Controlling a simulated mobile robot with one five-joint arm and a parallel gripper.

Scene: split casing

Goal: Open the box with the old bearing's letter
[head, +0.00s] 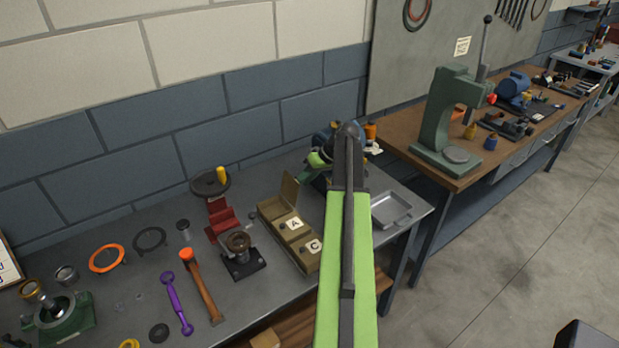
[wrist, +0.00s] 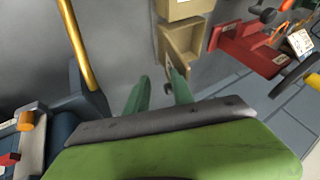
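A row of tan boxes stands on the grey bench in the head view. The box lettered A (head: 293,224) and the box lettered C (head: 315,246) have shut lids. The farthest box has its lid (head: 290,189) raised; its letter cannot be read.
A red stand (head: 221,222) is left of the boxes. A hammer (head: 203,288) and purple wrench (head: 176,304) lie nearer. A metal tray (head: 391,210) is at the bench's right end. A green press (head: 450,120) stands on the wooden bench.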

